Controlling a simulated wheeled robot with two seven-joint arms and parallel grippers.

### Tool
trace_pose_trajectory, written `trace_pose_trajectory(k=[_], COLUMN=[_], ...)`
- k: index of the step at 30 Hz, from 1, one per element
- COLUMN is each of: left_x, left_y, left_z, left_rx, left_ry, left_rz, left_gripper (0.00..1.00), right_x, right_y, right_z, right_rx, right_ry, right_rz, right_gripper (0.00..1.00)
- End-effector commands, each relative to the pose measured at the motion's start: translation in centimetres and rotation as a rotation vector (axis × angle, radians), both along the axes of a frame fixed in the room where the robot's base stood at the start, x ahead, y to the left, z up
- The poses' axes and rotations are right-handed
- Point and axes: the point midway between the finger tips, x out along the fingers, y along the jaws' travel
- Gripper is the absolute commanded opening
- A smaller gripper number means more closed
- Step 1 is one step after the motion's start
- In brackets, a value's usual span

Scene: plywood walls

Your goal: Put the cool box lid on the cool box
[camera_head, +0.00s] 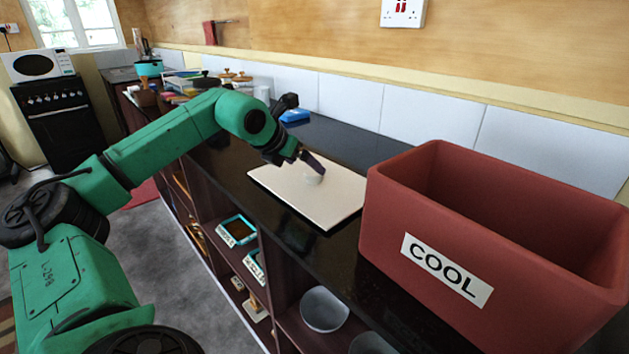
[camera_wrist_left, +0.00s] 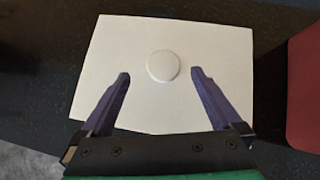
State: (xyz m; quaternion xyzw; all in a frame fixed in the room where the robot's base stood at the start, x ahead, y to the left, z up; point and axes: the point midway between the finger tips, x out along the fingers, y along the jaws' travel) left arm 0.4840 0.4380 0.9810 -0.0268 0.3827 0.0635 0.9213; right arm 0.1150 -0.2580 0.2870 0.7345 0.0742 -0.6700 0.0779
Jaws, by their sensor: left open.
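The cool box (camera_head: 405,205) is a large red open-topped box labelled COOL, standing on the black counter at the right. Its inside looks empty where it shows. The cool box lid (camera_head: 335,203) is a flat cream panel with a round knob (camera_head: 313,178), lying flat on the counter left of the box. In the left wrist view the lid (camera_wrist_left: 200,48) lies below my gripper, with its white knob (camera_wrist_left: 163,66) ahead of and between the fingertips. My left gripper (camera_wrist_left: 160,76) is open and empty above the lid. My right gripper is not in view.
Shelves under the counter hold blue-edged trays (camera_head: 237,231) and a grey bowl (camera_head: 325,309). A small blue object (camera_head: 295,116) lies on the counter behind the lid. A tiled wall (camera_head: 430,120) runs along the back. A stove (camera_head: 62,120) and microwave (camera_head: 38,65) stand far left.

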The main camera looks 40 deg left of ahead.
Motion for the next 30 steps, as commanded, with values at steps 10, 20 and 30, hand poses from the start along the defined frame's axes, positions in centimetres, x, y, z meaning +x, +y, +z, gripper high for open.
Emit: trace_pose_trajectory(k=[10, 20, 30], left_x=[3.8, 3.8, 3.8], left_y=[0.0, 0.0, 0.1], left_z=[-3.6, -3.7, -3.6], left_rx=[-0.001, -0.001, 0.000], left_ry=[0.000, 0.000, -0.002], left_rz=[0.000, 0.001, 0.001], left_gripper=[0.98, 0.41, 0.00], right_x=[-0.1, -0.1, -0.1], right_y=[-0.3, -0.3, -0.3], right_z=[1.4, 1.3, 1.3], right_rx=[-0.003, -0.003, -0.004], right_ry=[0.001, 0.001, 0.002], right_rz=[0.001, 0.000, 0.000], right_gripper=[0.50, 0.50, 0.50])
